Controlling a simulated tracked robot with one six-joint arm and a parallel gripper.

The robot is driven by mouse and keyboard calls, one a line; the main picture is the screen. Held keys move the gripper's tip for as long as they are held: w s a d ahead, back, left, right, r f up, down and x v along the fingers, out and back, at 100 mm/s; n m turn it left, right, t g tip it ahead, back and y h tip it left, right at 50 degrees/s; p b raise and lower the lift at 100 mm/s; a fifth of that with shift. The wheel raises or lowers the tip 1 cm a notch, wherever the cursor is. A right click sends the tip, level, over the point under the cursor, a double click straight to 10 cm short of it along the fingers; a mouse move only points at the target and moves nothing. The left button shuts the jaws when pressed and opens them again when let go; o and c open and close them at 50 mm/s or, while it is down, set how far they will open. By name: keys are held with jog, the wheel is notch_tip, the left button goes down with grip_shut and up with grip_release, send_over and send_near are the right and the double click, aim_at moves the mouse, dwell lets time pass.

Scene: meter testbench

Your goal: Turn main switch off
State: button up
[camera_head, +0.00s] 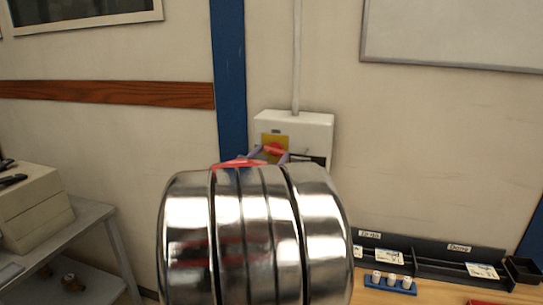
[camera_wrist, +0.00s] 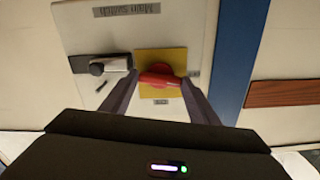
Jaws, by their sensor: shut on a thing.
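The main switch is a red rotary knob (camera_head: 274,149) on a yellow plate (camera_head: 267,140), on the front of a pale wall box (camera_head: 315,125). In the wrist view the red knob (camera_wrist: 158,76) lies lengthwise across the yellow plate (camera_wrist: 160,58), with a "Main Switch" label (camera_wrist: 127,10) appearing upside down. My gripper (camera_wrist: 159,80) reaches the knob with one finger at each end and is shut on it. In the head view my gripper (camera_head: 270,153) is at the knob, and my shiny arm hides the lower part of the box.
Beside the yellow plate is a black latch (camera_wrist: 100,66). A blue post (camera_head: 231,75) runs up the wall left of the box. A bench with black trays (camera_head: 440,258) and a blue holder of white pieces (camera_head: 390,284) stands at lower right; a grey table (camera_head: 85,216) is at left.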

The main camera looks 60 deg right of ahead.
jog(key=shift+f+n, duration=0.3)
jog(key=shift+n, duration=0.8)
jog(key=o, duration=1)
jog(key=shift+r, duration=0.15)
jog(key=shift+o, duration=0.2)
jog(key=shift+r, duration=0.1)
jog(key=shift+r, duration=0.15)
jog(key=shift+a, duration=0.1)
